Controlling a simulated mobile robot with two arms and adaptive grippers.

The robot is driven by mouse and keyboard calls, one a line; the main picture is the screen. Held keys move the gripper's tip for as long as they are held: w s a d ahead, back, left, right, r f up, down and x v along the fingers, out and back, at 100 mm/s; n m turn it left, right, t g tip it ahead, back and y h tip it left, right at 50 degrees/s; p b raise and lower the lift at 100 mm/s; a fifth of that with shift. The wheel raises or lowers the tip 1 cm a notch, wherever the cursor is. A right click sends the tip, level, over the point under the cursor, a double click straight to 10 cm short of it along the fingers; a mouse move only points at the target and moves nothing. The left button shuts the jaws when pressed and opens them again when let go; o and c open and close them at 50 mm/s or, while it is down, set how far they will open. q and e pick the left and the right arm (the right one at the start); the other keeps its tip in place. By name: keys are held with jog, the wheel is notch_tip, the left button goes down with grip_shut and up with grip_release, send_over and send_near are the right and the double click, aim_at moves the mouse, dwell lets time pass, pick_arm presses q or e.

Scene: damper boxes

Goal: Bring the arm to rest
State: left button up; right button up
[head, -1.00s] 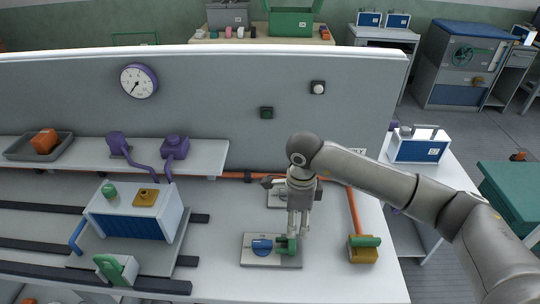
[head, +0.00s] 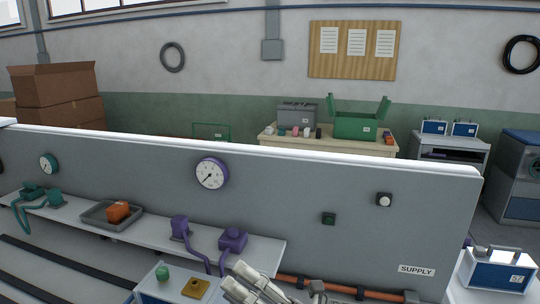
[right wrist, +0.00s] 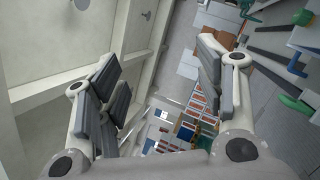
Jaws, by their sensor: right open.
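My right gripper (head: 254,284) shows only in part at the bottom middle of the head view, in front of the bench, with its pale fingers pointing up and to the left. In the right wrist view its two fingers (right wrist: 160,68) are spread wide apart with nothing between them. The rest of my right arm is mostly out of the head view. My left gripper is not in view.
A grey panel (head: 110,161) with a purple gauge (head: 211,173) stands behind the bench shelf (head: 150,234). A blue-and-white box (head: 152,298) is close to my right gripper's left. Another blue-fronted box (head: 497,270) stands at the right.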

jog(key=w+d+f+m+t+h, duration=0.25)
jog(key=d+m+t+h, duration=0.35)
jog(key=m, duration=0.4)
jog(key=w+d+f+m+t+h, duration=0.2)
jog(key=w+d+m+t+h, duration=0.15)
jog(key=d+m+h, duration=0.55)
jog(key=s+d+f+m+g+h, duration=0.2)
jog(key=d+f+m+g+h, duration=0.15)
jog(key=f+m, duration=0.2)
jog(key=s+d+f+m+g+h, duration=0.2)
jog(key=s+d+f+m, duration=0.15)
jog(key=f, duration=0.35)
jog(key=s+d+f+m+g, duration=0.25)
jog(key=s+f+g, duration=0.35)
jog(key=s, duration=0.4)
jog(key=s+d+f+m+g, duration=0.1)
jog(key=s+f+m+g, duration=0.25)
jog(key=s+f, duration=0.55)
jog(key=s+f+g, duration=0.2)
jog(key=s+f, duration=0.1)
jog(key=f, duration=2.3)
jog(key=s+d+f+n+g, duration=0.1)
jog(key=s+d+f, duration=0.1)
jog(key=s+f, duration=1.3)
jog(key=shift+s+d+f+y, duration=0.2)
jog(key=shift+s+d+y, duration=0.15)
jog(key=shift+s, duration=0.6)
